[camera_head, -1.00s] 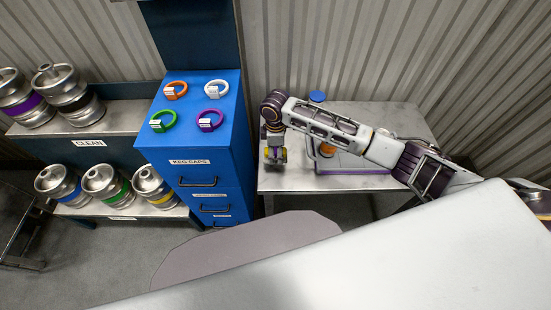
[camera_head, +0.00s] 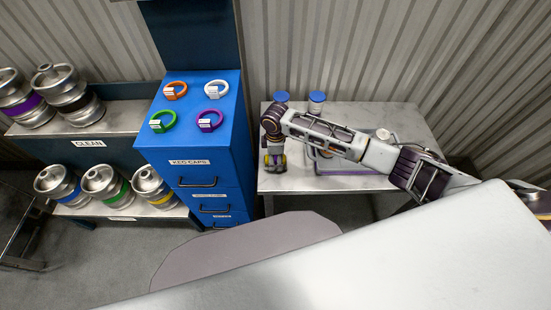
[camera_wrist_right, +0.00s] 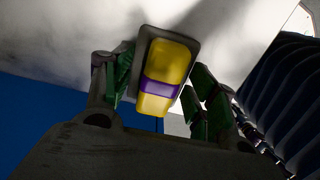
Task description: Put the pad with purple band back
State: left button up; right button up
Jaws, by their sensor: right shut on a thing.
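The pad (camera_wrist_right: 165,78) is yellow with a purple band across it and a dark grey rounded edge or backing behind. In the right wrist view it sits between the green-lined fingers of my right gripper (camera_wrist_right: 158,90), which is shut on it. In the head view my right gripper (camera_head: 274,162) points down over the left end of the grey metal table, close to the blue cabinet. The pad (camera_head: 274,159) shows there only as a small yellow and purple patch. I cannot tell whether it touches the table. My left gripper is not in view.
The grey table (camera_head: 375,112) carries two blue-lidded containers (camera_head: 316,99) at the back and equipment partly hidden by my arm. The blue cabinet (camera_head: 195,150) at left has orange, white, green and purple rings on top. Several kegs (camera_head: 72,95) stand on shelves farther left.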

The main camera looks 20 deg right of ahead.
jog(key=shift+f, duration=0.1)
jog(key=o, duration=1)
notch_tip(320, 180, up, 12)
jog(key=shift+r+p, duration=0.15)
jog(key=shift+p, duration=0.15)
dwell(0.3)
dwell(0.8)
